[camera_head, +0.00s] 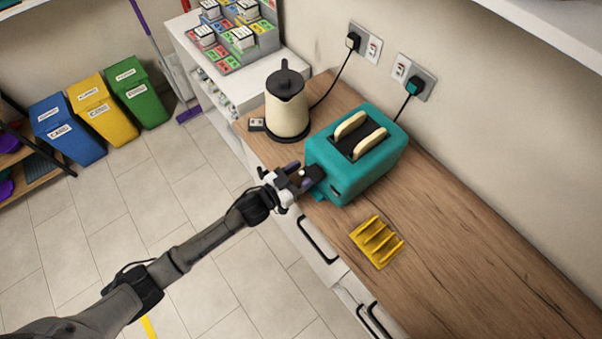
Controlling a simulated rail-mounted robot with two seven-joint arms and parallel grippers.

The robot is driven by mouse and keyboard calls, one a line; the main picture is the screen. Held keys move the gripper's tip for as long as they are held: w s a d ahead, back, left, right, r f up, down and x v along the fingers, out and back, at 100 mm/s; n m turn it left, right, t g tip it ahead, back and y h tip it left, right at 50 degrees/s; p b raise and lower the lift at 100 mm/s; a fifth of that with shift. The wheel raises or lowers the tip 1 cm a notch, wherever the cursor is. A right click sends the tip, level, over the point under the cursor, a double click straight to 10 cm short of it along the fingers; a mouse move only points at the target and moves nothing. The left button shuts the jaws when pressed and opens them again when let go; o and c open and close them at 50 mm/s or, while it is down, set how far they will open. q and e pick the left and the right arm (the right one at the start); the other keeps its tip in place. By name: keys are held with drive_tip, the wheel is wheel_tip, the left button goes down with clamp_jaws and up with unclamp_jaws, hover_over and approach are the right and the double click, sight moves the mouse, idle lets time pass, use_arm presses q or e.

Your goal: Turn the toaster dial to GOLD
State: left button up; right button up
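A teal toaster (370,139) stands on the wooden counter, with two slices of bread (351,126) showing in its slots. My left gripper (308,177) is at the toaster's near-left end, very close to it or touching it. The toaster's dial and its markings cannot be made out; the gripper covers part of that end. Whether the fingers are open or closed on something there is too small to tell. My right gripper is not in view.
A cream kettle (287,111) stands just behind and left of the toaster. A yellow toast rack (377,242) lies in front of it. Power cords run to wall sockets (415,77). The wooden counter (480,270) is clear to the right.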

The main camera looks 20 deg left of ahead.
use_arm(q)
drive_tip(key=c, duration=0.9)
drive_tip(key=shift+c, duration=0.2)
drive_tip(key=shift+m, duration=0.4)
drive_tip(key=shift+m+p, duration=0.45)
drive_tip(key=shift+m, duration=0.15)
drive_tip(key=m+p, duration=0.1)
drive_tip(key=m, duration=0.2)
drive_tip(key=shift+m, duration=0.3)
drive_tip(key=m, duration=0.3)
drive_tip(key=shift+m, duration=1.5)
